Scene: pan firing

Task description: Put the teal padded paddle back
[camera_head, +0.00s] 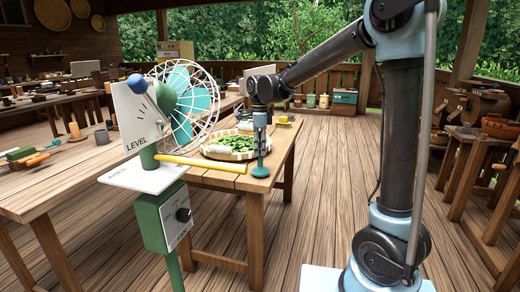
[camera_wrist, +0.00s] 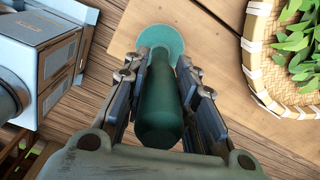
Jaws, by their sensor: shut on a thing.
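The teal padded paddle has a green handle (camera_wrist: 160,115) and a round teal pad (camera_wrist: 162,40). In the head view it hangs upright with the pad (camera_head: 260,172) at the bottom, by the right part of the wooden table (camera_head: 272,195). My gripper (camera_head: 260,125) is above the pad, to the right of the leaf basket. In the wrist view my gripper (camera_wrist: 165,75) is shut on the handle, with a finger on each side. I cannot tell whether the pad touches the table.
A woven basket (camera_wrist: 256,65) of green leaves (camera_head: 237,144) sits on the table. A yellow bar (camera_head: 200,163) lies across the front left. A caged fan (camera_head: 195,100), a LEVEL board (camera_head: 132,118) and a green control box (camera_head: 163,220) stand left.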

